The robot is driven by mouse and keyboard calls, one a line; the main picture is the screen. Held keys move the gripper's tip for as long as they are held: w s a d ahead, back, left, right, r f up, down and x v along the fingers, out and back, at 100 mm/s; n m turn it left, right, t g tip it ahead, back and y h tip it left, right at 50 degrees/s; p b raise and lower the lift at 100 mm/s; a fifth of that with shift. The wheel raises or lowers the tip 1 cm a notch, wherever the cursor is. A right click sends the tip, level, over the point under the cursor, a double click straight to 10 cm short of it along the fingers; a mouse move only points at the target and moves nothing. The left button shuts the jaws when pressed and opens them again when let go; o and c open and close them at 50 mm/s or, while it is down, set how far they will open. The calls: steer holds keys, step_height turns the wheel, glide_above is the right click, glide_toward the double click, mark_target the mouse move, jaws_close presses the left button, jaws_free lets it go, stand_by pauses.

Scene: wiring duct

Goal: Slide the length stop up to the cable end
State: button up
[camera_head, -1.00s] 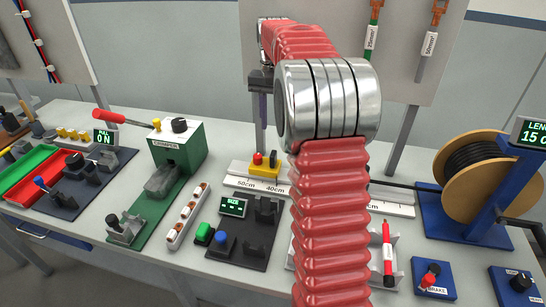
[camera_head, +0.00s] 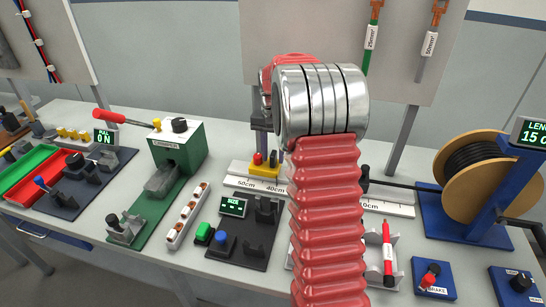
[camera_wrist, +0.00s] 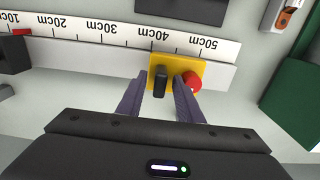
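The length stop is a yellow block with a black upright tab and a red knob. In the wrist view the length stop (camera_wrist: 158,68) sits on the ruled rail (camera_wrist: 95,48) near the 40cm mark. It also shows in the head view (camera_head: 263,171), left of my arm. My gripper (camera_wrist: 159,92) is open, its two purple-grey fingers apart on either side of the black tab; the right finger is close to the red knob. Contact cannot be told. In the head view a black cable (camera_head: 405,185) runs left from the reel; its end is not clearly visible.
A black block (camera_wrist: 14,54) stands on the rail near 10cm. The cable reel (camera_head: 475,170) stands at the right. The green machine (camera_head: 178,146) and a white strip of sockets (camera_head: 188,216) stand left of the rail. My arm hides the rail's middle in the head view.

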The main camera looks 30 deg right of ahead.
steer(key=shift+f, duration=0.6)
steer(key=shift+c, duration=0.5)
jaws_close()
